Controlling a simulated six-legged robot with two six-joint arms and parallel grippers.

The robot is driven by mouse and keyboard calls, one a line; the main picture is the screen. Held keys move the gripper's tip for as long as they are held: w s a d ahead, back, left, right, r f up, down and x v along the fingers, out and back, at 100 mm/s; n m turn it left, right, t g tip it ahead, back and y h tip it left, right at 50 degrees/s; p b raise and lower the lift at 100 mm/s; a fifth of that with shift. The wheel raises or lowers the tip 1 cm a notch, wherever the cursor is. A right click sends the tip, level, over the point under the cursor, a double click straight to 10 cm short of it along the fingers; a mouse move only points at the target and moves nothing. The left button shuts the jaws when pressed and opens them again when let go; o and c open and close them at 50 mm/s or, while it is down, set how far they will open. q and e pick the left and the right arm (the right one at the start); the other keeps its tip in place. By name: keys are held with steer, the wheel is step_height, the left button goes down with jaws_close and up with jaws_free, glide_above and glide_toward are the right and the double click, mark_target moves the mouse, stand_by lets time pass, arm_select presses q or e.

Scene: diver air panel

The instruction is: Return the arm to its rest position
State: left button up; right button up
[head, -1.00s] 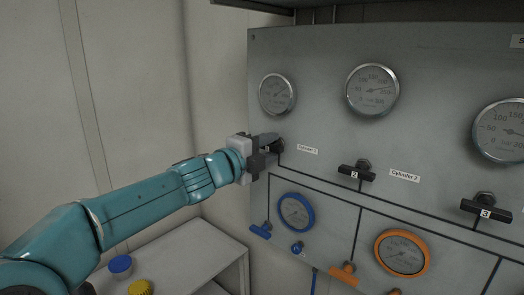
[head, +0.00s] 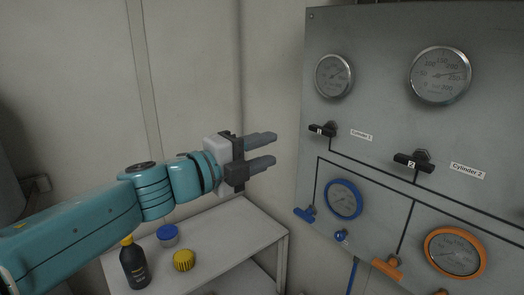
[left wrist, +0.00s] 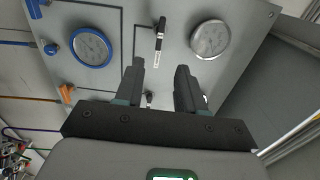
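My left gripper (head: 262,151) is open and empty in the head view, in front of the wall and to the left of the grey panel (head: 385,120). Its two fingers point right, apart from the panel. The left wrist view shows the same open fingers (left wrist: 160,88) with nothing between them. The black handle 1 (head: 323,131) on the panel is to the right of the fingertips, with a gap; it also shows in the left wrist view (left wrist: 160,32). My teal left arm reaches in from the lower left. My right gripper is in neither view.
A white table (head: 235,235) stands below the arm, with a dark bottle (head: 134,265), a blue-lidded jar (head: 168,236) and a yellow cap (head: 184,261). The panel carries a blue gauge (head: 344,199), an orange gauge (head: 455,252) and handle 2 (head: 414,162).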

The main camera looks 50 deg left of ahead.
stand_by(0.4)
arm_select(q)
steer(key=w+d+f+n+g+h, duration=0.1)
steer(key=w+d+f+n+g, duration=0.2)
steer(key=f, duration=0.8)
steer(key=w+d+f+n+g, duration=0.1)
steer(key=w+d+f+n, duration=0.3)
steer(key=f, duration=0.6)
steer(key=w+d+f+n+g+h, duration=0.15)
steer(key=w+f+n, duration=0.3)
steer(key=f, duration=0.65)
steer(key=s+d+f+n+g, duration=0.4)
steer(key=d+f, duration=0.3)
steer(key=f, duration=0.5)
steer(key=s+d+f+n+g, duration=0.2)
steer(key=s+d+f+g, duration=0.2)
steer(key=s+f, duration=0.4)
steer(key=s+d+f+n+g, duration=0.3)
steer(key=s+f, duration=0.6)
steer(key=s, duration=0.3)
steer(key=d+g, duration=0.1)
steer(key=d, duration=0.1)
steer(key=shift+d+f+n, duration=0.25)
steer(key=shift+d+n, duration=0.1)
steer(key=shift+s, duration=0.15)
